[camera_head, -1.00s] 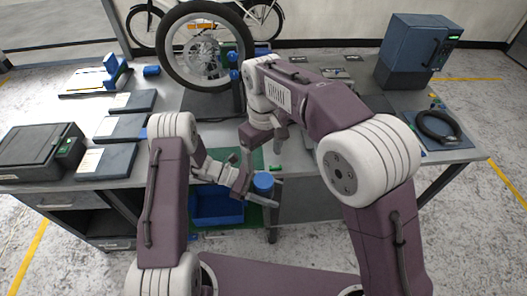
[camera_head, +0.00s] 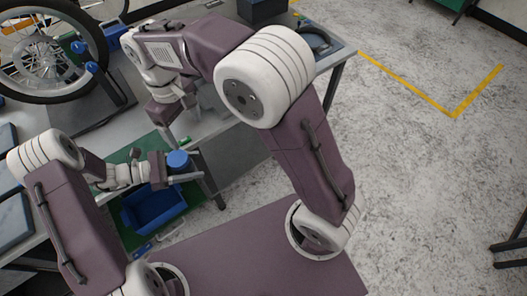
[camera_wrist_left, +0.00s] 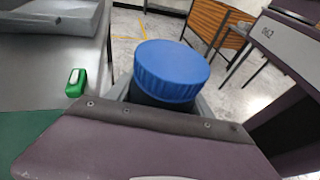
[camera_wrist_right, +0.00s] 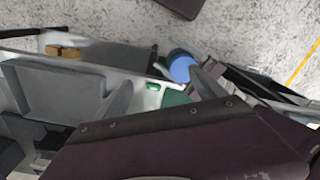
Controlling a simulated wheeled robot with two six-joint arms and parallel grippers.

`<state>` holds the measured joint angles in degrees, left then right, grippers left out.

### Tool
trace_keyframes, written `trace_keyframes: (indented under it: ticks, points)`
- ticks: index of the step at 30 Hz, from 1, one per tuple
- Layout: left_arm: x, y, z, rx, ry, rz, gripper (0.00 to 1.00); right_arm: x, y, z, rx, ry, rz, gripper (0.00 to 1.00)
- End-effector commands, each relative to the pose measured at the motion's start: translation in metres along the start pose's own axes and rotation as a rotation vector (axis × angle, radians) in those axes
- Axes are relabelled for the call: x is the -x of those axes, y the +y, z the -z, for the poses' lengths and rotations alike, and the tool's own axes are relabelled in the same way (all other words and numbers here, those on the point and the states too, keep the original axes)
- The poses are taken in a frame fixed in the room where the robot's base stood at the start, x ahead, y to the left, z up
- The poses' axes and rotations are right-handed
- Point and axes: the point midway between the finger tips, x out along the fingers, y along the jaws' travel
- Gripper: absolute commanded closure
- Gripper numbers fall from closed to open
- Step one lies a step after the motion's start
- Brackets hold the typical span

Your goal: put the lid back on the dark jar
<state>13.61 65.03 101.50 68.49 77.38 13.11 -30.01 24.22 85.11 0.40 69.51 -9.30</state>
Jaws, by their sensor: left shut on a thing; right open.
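My left gripper (camera_head: 184,174) is shut on a dark jar (camera_wrist_left: 160,98), in front of the bench edge. A ribbed blue lid (camera_wrist_left: 172,70) sits on top of the jar in the left wrist view; I cannot tell whether it is tightened. The lid also shows in the head view (camera_head: 178,158) and in the right wrist view (camera_wrist_right: 181,68). The jar's lower part is hidden behind the left gripper. My right gripper (camera_head: 183,122) is open and empty over the bench, farther back than the jar. In the right wrist view its fingers stand wide apart.
A small green object (camera_wrist_left: 76,82) lies on the bench near the edge. A blue bin (camera_head: 155,206) stands on a green surface below the left gripper. A bicycle wheel (camera_head: 42,58) stands at the back left. The floor right of the bench is clear.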

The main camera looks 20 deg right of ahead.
Motion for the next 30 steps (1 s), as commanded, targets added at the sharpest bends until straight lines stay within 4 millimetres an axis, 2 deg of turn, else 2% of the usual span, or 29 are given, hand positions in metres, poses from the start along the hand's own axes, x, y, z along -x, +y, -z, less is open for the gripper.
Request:
trace_keyframes:
  ticks: [1,3,6,9,12,15,20,30]
  points:
    - [0.0,0.0,0.0,0.0,-0.001,0.0,1.0,-0.009,0.019,-0.019,-0.076,0.003,0.0,0.2]
    - [0.0,0.0,0.0,0.0,-0.001,0.0,1.0,-0.025,0.041,-0.046,-0.183,0.019,-0.001,0.2]
    - [0.0,0.0,0.0,0.0,-0.001,0.0,1.0,-0.047,0.064,-0.091,-0.336,0.038,-0.005,0.2]
    - [0.0,0.0,0.0,0.0,-0.001,0.0,1.0,-0.067,0.076,-0.136,-0.473,0.056,-0.012,0.2]
    - [0.0,0.0,0.0,0.0,-0.001,0.0,1.0,-0.082,0.079,-0.174,-0.584,0.071,-0.019,0.2]
    - [0.0,0.0,0.0,0.0,-0.001,0.0,1.0,-0.092,0.077,-0.2,-0.659,0.082,-0.025,0.2]
    - [0.0,0.0,0.0,0.0,-0.001,0.0,1.0,-0.098,0.074,-0.217,-0.707,0.089,-0.029,0.2]
    - [0.0,0.0,-0.001,0.0,-0.001,0.0,1.0,-0.099,0.074,-0.217,-0.708,0.087,-0.029,0.2]
